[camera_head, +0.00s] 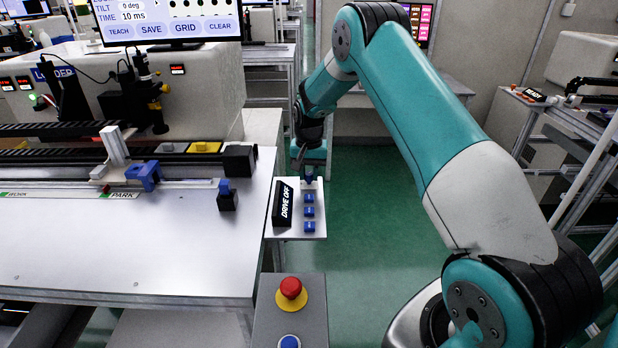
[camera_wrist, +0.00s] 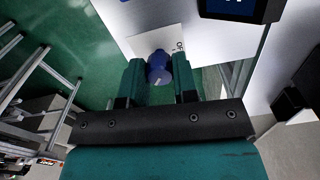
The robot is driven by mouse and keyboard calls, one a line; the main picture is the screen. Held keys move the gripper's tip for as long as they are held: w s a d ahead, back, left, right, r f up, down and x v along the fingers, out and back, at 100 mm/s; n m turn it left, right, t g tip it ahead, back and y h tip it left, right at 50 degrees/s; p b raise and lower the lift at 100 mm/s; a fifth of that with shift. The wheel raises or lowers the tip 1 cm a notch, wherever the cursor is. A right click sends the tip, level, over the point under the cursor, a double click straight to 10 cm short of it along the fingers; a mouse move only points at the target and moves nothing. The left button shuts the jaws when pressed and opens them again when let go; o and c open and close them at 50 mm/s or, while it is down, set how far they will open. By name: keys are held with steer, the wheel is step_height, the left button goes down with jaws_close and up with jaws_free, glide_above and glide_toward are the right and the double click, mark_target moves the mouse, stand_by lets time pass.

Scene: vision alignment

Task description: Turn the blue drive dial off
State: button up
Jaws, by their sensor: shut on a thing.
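The blue drive dial (camera_wrist: 158,68) sits between the two fingers of my gripper (camera_wrist: 159,84) in the wrist view. My gripper is shut on it. In the head view my gripper (camera_head: 310,163) is at the far end of a small white panel (camera_head: 314,234). The dial is mostly hidden there. Three more blue knobs or switches (camera_head: 309,212) line up on the panel nearer the camera. The dial's exact angle cannot be told.
A metal workbench (camera_head: 120,250) with a rail and blue clamp (camera_head: 146,175) is left of the panel. A grey box with a red emergency button (camera_head: 291,288) and a blue button (camera_head: 289,342) is in front. Green floor (camera_head: 370,230) is open to the right.

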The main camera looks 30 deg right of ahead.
mark_target(309, 173)
steer(key=n+b, duration=0.1)
steer(key=n, duration=0.2)
steer(key=shift+n, duration=0.4)
steer(key=shift+r+n+b, duration=0.1)
steer(key=shift+n+b, duration=0.5)
steer(key=shift+n, duration=1.4)
steer(key=o, duration=0.9)
steer(key=shift+o, duration=0.2)
step_height(309, 173, up, 17)
steer(key=b, duration=0.3)
steer(key=shift+r, duration=0.2)
